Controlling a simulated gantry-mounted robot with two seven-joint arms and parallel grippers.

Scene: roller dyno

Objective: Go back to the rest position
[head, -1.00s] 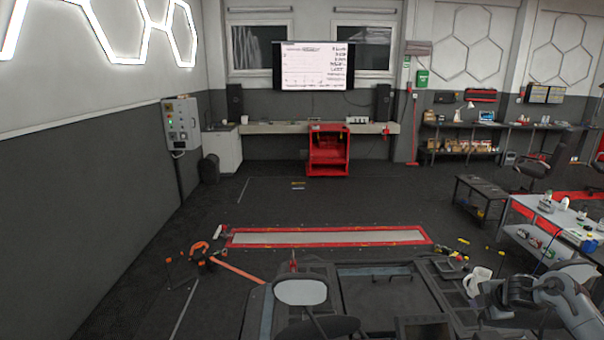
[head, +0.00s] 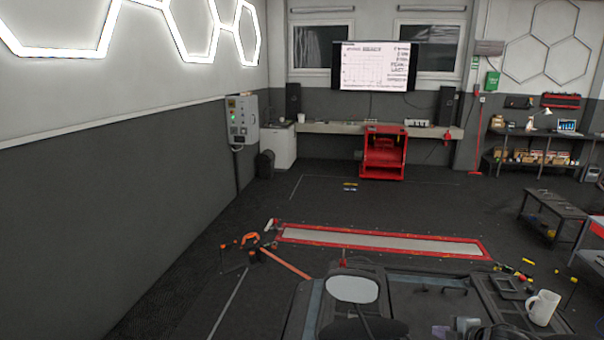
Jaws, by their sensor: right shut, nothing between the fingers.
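My right gripper (head: 497,332) shows only as a dark shape at the bottom edge, to the left of a white mug (head: 543,307). It is shut with nothing in it, and most of the arm is out of view. A gap to the mug is hard to judge. My left gripper and arm are not in view.
A dark structure with a pale oval panel (head: 352,289) fills the bottom middle. Beyond it lies a red-framed roller strip (head: 380,242) in the floor. An orange-and-black tool (head: 270,238) lies left of it. A dark bench (head: 553,212) stands right.

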